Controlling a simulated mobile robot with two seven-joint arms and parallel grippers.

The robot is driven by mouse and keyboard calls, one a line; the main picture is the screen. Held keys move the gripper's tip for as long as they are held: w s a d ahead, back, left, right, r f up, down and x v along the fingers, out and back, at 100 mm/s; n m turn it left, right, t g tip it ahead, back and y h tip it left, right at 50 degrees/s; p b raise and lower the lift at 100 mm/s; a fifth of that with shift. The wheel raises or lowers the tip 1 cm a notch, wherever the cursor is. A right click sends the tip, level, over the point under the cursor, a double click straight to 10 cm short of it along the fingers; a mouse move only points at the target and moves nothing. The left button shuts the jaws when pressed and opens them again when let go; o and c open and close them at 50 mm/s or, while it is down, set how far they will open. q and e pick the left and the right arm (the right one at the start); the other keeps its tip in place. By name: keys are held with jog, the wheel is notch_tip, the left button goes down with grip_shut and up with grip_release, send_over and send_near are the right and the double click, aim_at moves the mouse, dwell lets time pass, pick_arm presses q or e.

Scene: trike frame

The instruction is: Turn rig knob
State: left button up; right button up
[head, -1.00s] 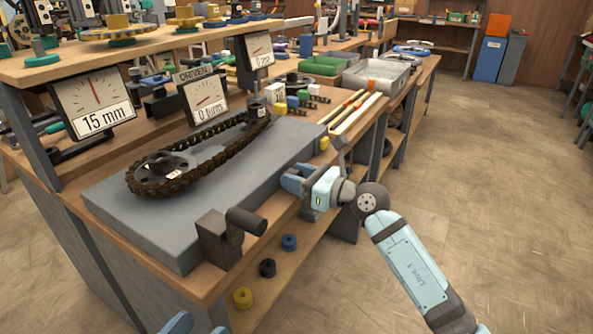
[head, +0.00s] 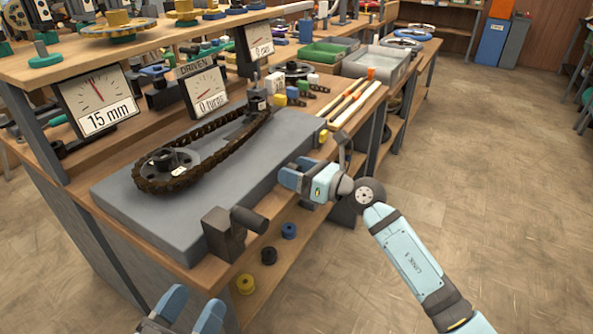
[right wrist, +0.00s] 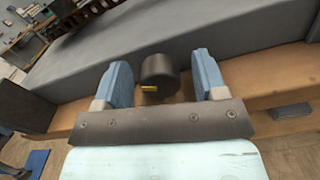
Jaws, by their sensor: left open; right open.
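In the right wrist view a dark round knob (right wrist: 160,77) with a yellow mark sits between the two blue fingers of my right gripper (right wrist: 162,82). The fingers are open, with gaps on both sides of it. A dark block with a stubby cylinder (head: 248,219) stands at the slab's near corner. My left gripper (head: 190,311) is open and empty at the bottom, apart from the rig.
A chain (head: 205,152) runs around sprockets on the slab. Dials reading 15 mm (head: 98,98) and 0 turns (head: 205,88) stand behind it. Spools (head: 246,285) lie on the lower shelf. The floor (head: 480,200) at right is clear.

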pick_arm(q)
jog(key=shift+w+a+f+g+y+p, duration=0.15)
jog(key=shift+a+f+g+y+p, duration=0.15)
jog(key=shift+f+p, duration=0.25)
jog(key=shift+w+a+f+g+y+p, duration=0.1)
jog(key=shift+a+f+g+y+p, duration=0.1)
jog(key=shift+f+g+y+p, duration=0.25)
pick_arm(e)
jog(key=v, duration=1.4)
